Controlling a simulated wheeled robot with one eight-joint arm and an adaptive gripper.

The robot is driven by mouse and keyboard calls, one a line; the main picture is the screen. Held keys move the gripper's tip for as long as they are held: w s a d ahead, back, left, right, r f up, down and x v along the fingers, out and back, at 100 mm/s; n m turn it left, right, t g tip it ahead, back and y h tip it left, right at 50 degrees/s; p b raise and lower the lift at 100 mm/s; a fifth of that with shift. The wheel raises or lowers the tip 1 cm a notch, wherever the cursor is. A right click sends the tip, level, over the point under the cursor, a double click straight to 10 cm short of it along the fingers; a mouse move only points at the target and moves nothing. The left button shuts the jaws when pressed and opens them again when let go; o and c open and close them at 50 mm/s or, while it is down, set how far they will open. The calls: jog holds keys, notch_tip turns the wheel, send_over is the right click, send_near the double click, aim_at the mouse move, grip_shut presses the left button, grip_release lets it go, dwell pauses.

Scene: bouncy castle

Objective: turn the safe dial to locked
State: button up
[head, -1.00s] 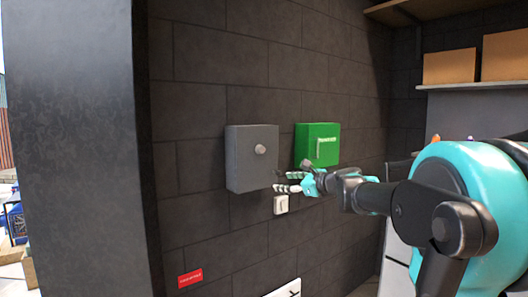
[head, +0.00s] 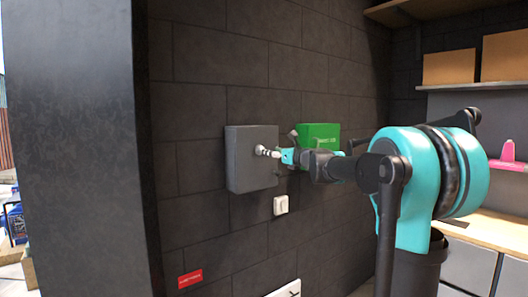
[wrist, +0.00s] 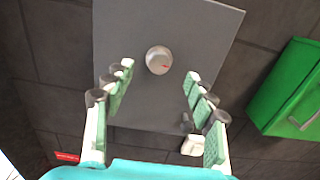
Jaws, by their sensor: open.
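The safe (head: 250,165) is a grey box on the dark block wall. Its dial (head: 261,150) is a small round light-grey knob on the front. In the wrist view the dial (wrist: 159,60) shows a small red mark on its face, pointing toward the right. My gripper (head: 272,153) is at the dial's right in the head view. In the wrist view my gripper (wrist: 157,78) is open, with one finger on each side of the dial and clear gaps to both. The fingertips look apart from the dial. Any lettering around the dial cannot be made out.
A green box (head: 318,136) with a handle hangs just right of the safe, partly behind my arm. A white switch (head: 281,205) is below the safe. A red sign (head: 190,278) is low on the wall. A wooden counter (head: 490,236) is at right.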

jog(key=x, duration=0.5)
jog(key=shift+w+a, duration=0.25)
jog(key=shift+c, duration=0.2)
jog(key=c, duration=1.1)
jog(key=shift+s+a+f+n, duration=0.1)
jog(key=shift+n, duration=4.4)
jog(key=shift+s+a+f+n, duration=0.1)
jog(key=shift+n, duration=4.4)
